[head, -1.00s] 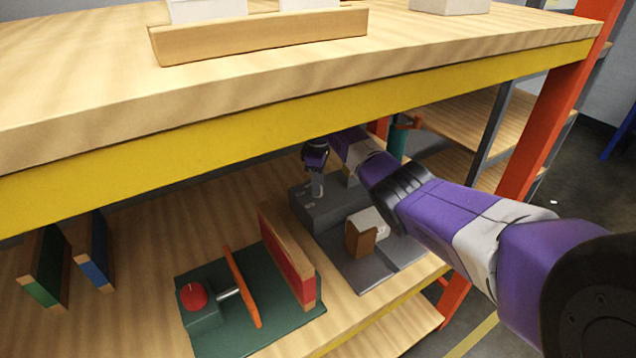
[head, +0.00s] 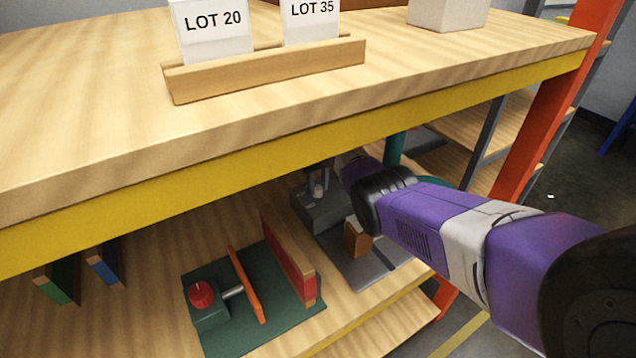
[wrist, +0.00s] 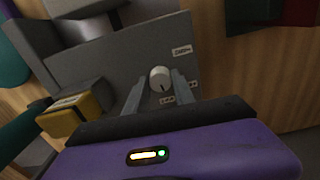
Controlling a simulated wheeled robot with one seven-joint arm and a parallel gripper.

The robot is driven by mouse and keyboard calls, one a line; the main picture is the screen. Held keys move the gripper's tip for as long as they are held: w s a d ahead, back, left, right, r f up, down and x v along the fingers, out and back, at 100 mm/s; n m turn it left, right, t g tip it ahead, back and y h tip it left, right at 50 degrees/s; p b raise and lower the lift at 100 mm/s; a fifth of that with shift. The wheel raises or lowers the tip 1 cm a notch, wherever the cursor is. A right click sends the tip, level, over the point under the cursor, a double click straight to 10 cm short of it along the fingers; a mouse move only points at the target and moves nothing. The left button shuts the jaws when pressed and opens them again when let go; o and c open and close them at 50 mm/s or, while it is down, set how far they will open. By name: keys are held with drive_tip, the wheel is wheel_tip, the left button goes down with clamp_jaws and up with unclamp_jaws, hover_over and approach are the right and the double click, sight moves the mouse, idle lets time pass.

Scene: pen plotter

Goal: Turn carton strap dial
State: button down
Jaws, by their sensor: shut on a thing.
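The dial (wrist: 160,76) is a small pale round knob with a dark mark, on the flat face of a grey machine (wrist: 100,65). Small white labels sit on the face near it. My gripper (wrist: 159,84) has one finger on each side of the dial and is shut on it. In the head view the grey machine (head: 311,211) stands on the lower shelf, and my gripper (head: 319,186) reaches down to it. My forearm and the upper shelf's edge partly block this view, and the dial cannot be made out there.
A brown block (head: 356,240) stands on the machine's grey base, close to my arm. A green fixture (head: 250,330) with a red knob (head: 202,294) and upright boards is to the left. The yellow-edged upper shelf (head: 240,150) hangs over the work. A yellow-fronted block (wrist: 72,117) shows in the wrist view.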

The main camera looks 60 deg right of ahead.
sight(318, 188)
drive_tip(key=shift+r+m, duration=0.1)
drive_tip(key=shift+m, duration=0.7)
drive_tip(key=shift+w, duration=0.1)
drive_tip(key=c, duration=1.1)
unclamp_jaws()
drive_tip(key=shift+o, duration=0.2)
drive_tip(key=shift+r+b, duration=0.3)
drive_tip(key=shift+r, duration=3.55)
